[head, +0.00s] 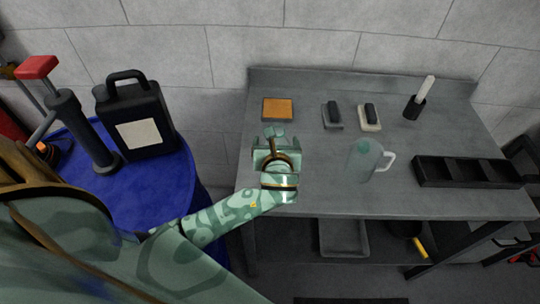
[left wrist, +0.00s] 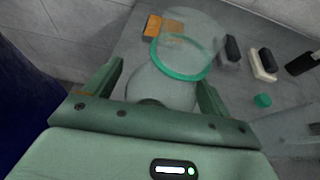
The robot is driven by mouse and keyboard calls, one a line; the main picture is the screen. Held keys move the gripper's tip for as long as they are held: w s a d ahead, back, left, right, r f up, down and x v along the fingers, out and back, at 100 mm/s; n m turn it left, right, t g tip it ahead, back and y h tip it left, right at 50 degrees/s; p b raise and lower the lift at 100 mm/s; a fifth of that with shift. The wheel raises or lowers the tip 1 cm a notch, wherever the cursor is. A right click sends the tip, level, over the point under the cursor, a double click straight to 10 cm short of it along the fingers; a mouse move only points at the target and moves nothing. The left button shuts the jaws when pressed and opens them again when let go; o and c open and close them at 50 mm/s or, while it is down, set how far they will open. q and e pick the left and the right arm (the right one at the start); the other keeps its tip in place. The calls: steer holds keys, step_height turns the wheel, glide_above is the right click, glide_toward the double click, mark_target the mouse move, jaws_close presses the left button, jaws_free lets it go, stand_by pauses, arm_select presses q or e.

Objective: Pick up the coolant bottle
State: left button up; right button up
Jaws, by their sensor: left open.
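A clear, rounded vessel with a green ring (left wrist: 182,76), which looks like the coolant bottle, shows in the left wrist view ahead of and between my left gripper's fingers. My left gripper (head: 276,152) is open over the left part of the grey bench in the head view; its fingers also show in the left wrist view (left wrist: 160,76). In the head view the gripper largely hides this vessel. I cannot tell whether the fingers touch it. My right gripper is not in view.
A black canister (head: 138,115) stands on a blue drum (head: 150,195) at left.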

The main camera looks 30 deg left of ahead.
arm_select(q)
steer(key=shift+c, duration=0.3)
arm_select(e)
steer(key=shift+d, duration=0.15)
arm_select(q)
steer(key=c, duration=1.1)
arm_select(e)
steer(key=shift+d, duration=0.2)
arm_select(q)
steer(key=shift+r, duration=0.1)
step_height(320, 180, up, 4)
steer(key=shift+f+p, duration=0.25)
steer(key=shift+p, duration=0.8)
steer(key=s+d+r+p, duration=0.1)
steer(key=r, duration=0.1)
steer(key=s+d+r+p, duration=0.1)
steer(key=s+r, duration=0.1)
steer(key=s+d+r, duration=0.1)
steer(key=r, duration=0.1)
steer(key=shift+s+p, duration=0.2)
steer(key=shift+p, duration=0.2)
steer(key=shift+p+v, duration=0.9)
steer(key=shift+v, duration=3.6)
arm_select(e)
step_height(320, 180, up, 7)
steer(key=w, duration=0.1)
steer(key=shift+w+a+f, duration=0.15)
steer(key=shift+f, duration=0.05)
